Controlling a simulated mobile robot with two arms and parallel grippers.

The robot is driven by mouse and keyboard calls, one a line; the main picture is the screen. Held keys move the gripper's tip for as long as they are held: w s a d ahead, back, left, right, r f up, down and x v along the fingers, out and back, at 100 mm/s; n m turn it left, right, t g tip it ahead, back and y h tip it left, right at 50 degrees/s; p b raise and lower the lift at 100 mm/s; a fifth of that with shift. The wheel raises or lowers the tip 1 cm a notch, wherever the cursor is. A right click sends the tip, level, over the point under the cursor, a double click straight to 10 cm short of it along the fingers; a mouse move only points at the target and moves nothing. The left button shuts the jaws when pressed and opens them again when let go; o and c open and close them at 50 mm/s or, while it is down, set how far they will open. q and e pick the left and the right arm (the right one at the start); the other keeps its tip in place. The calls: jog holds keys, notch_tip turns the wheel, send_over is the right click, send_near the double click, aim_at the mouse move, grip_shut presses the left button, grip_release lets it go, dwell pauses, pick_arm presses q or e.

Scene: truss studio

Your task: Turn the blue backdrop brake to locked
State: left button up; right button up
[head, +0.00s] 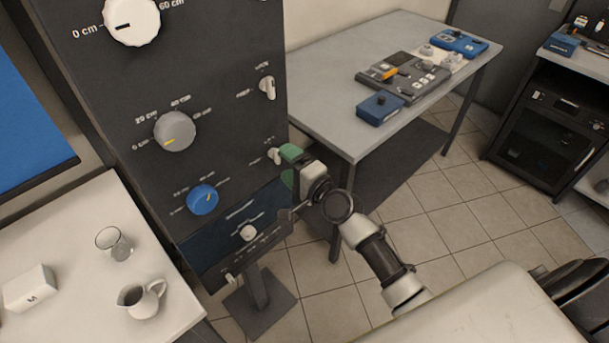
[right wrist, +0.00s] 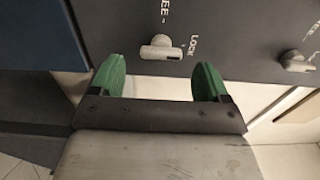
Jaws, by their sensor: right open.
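The blue backdrop brake (head: 275,156) is a small pale lever on the dark panel, at the right edge in the row of the blue knob (head: 203,198). In the right wrist view the brake (right wrist: 160,48) stands near the top centre, between FREE and LOCK labels. Its bar lies along the LOCK direction, with its dark mark at the LOCK end. My right gripper (head: 288,166) is beside the panel's right edge. In the right wrist view its green fingers (right wrist: 160,78) are open, apart and empty, with the lever beyond the gap. My left gripper is not in view.
The grey row's similar lever (head: 268,88) sits above; it also shows in the right wrist view (right wrist: 297,62). A grey table (head: 335,115) with control boxes stands behind. A white table (head: 75,235) at left holds a glass (head: 113,243) and a jug (head: 142,299).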

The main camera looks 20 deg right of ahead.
jog(key=b+v, duration=0.1)
jog(key=v, duration=0.6)
jog(key=shift+s, duration=0.3)
jog(key=shift+d, duration=0.1)
jog(key=s+d+f+n+g+h+b, duration=0.1)
jog(key=s+f+n+g+h, duration=0.25)
jog(key=f, duration=1.25)
jog(key=s+d+f+n+g+h, duration=0.1)
jog(key=s+f+n+g, duration=0.4)
jog(key=f, duration=1.1)
jog(key=s+f+n+g, duration=0.2)
jog(key=s+f, duration=0.4)
jog(key=s, duration=0.5)
jog(key=s+f+n+g+h, duration=0.1)
jog(key=s+f+n+g, duration=0.2)
jog(key=s+f, duration=0.4)
jog(key=s+f+n+g, duration=0.2)
jog(key=s+f, duration=0.5)
jog(key=s, duration=0.8)
jog(key=shift+s+d+n+h+b, duration=0.15)
jog(key=shift+n+h+b, duration=0.25)
jog(key=shift+n, duration=0.15)
jog(key=shift+g, duration=0.25)
